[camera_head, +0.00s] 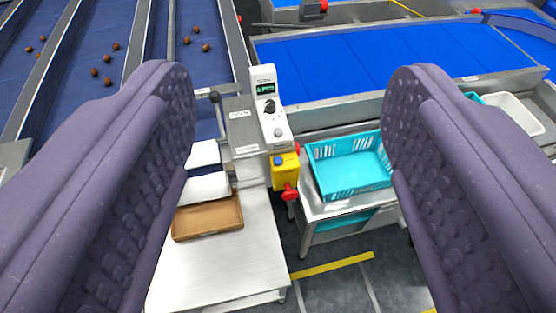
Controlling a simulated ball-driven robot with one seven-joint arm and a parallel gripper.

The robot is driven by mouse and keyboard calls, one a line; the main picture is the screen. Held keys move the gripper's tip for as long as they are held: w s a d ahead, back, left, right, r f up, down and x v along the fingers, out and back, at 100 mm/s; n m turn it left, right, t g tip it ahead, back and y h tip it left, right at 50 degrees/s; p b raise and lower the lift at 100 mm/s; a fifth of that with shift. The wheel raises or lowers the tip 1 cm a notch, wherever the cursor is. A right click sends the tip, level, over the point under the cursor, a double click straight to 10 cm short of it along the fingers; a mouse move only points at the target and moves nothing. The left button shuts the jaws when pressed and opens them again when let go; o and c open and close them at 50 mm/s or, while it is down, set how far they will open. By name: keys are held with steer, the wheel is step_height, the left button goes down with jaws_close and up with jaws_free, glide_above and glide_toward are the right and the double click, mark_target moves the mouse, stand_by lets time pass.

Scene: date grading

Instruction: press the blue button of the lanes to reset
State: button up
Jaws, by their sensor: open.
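A small blue button (278,161) sits on the upper left of the front of a yellow box (285,176). A red knob shows low on the same box. The box is mounted below a white control panel (266,90) with a small green display, a dark dial and a grey button. My gripper (292,78) is open, with one purple finger at each side of the picture. The yellow box shows in the gap between the fingers, and nothing is held. I cannot tell the distance from the fingers to the button.
Blue lanes (112,45) with several brown dates lie at the upper left. A blue belt (350,62) runs across the back right. A steel table (225,262) holds a brown tray (207,217). A turquoise crate (330,184) stands on a stand at the right. Dark floor shows in front.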

jaws_close()
stand_by(1.5)
